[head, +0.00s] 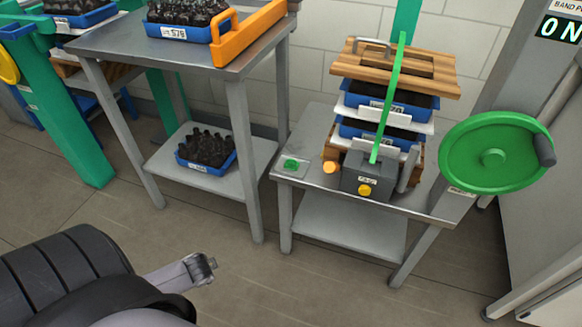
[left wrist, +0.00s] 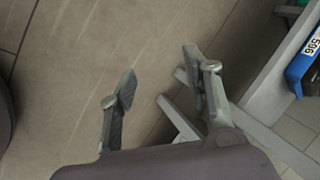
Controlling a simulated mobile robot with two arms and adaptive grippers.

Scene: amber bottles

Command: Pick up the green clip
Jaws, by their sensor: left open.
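A small green object (head: 291,165) lies on a pale square plate at the left corner of the right-hand metal table (head: 425,211). It may be the green clip, but it is too small to tell. My left gripper (head: 203,269) is low over the floor, in front of the tables and well apart from the green object. The green object does not show in that view. My right gripper is in neither view.
A taller metal table (head: 150,48) at left bears a blue crate (head: 172,33) of dark bottles and an orange frame (head: 245,37). Another blue crate (head: 210,169) stands on its lower shelf. A grey press with a green lever (head: 388,100) and green handwheel (head: 495,152) are at right.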

